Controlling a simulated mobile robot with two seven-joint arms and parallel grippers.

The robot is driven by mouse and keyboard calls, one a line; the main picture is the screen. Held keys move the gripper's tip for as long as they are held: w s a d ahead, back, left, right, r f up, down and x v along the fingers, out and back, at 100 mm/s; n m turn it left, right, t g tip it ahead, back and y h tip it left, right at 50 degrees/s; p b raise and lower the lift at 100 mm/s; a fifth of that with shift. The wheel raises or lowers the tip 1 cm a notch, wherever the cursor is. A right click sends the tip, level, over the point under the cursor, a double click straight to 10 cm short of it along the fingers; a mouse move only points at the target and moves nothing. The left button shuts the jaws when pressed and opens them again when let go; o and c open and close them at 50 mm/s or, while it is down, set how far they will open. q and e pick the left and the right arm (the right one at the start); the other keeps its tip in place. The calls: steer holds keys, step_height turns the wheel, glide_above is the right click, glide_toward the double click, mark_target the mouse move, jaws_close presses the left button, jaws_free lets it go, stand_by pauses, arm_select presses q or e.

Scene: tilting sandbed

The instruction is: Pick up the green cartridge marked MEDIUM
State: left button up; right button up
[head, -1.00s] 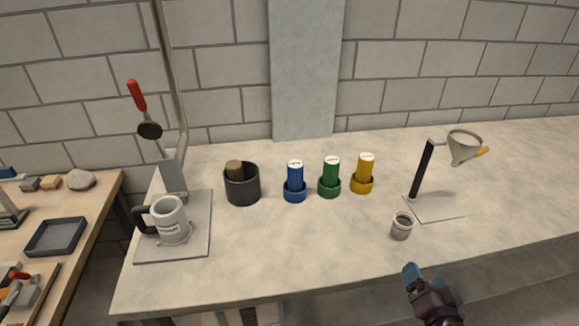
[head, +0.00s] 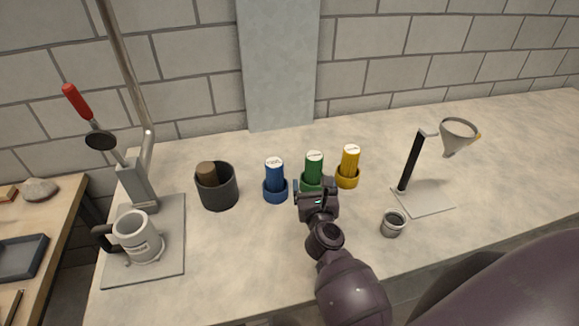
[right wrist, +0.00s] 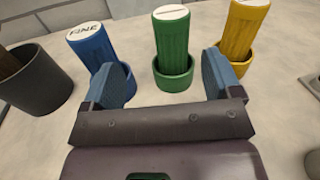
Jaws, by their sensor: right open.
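The green cartridge (head: 314,166) stands upright in a green ring holder on the bench, between the blue cartridge (head: 274,174) and the yellow cartridge (head: 350,160). Its cap text is too small to read. My right gripper (head: 316,190) is just in front of the green cartridge and hides part of its holder. In the right wrist view the green cartridge (right wrist: 172,45) stands ahead, between the lines of the two open blue-padded fingers (right wrist: 165,82), with nothing gripped. The blue cartridge's cap (right wrist: 84,29) reads FINE there. My left gripper is not in view.
A dark cup with a brown plug (head: 216,186) stands left of the cartridges. A lever press with a mug (head: 137,236) is at the far left. A small grey cup (head: 392,223) and a funnel stand (head: 424,199) are at the right.

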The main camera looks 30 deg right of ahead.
mark_target(315, 162)
steer(key=shift+m, duration=0.5)
steer(key=x, duration=0.5)
steer(key=shift+s+d+r, duration=0.1)
steer(key=shift+d, duration=0.2)
steer(key=w+d, duration=0.1)
steer(key=w, duration=0.1)
steer(key=w+d, duration=0.1)
steer(key=shift+w+d+r+p, duration=0.35)
steer(key=shift+w+r, duration=0.05)
steer(key=shift+w+d, duration=0.1)
steer(key=shift+w, duration=0.2)
steer(key=c, duration=1.3)
